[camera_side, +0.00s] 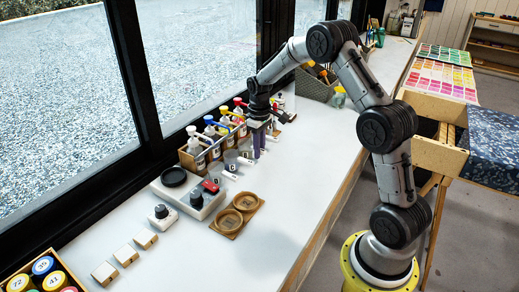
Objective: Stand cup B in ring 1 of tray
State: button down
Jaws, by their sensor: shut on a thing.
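The tray (229,234) is a small wooden board with two round rings, an upper-right ring (246,202) and a lower-left ring (229,220). Both rings look empty, and I cannot read numbers on them. My gripper (257,150) points down over the row of small lettered cups, up and right of the tray. It is shut on a small cup, mostly hidden by the fingers. I cannot read its letter, so I cannot tell for sure that it is cup B. A clear cup (231,160) with a dark letter stands just left of my gripper.
A wooden rack of pump bottles (209,139) runs close behind the cups. A grey device with a black disc (174,177) and a red item (210,186) lie left of the tray. The white counter (300,190) right of the tray is clear.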

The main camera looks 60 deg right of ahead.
jog(key=shift+r, duration=0.1)
dwell(0.3)
jog(key=shift+r, duration=1.05)
jog(key=shift+r, duration=0.15)
jog(key=shift+r, duration=1.25)
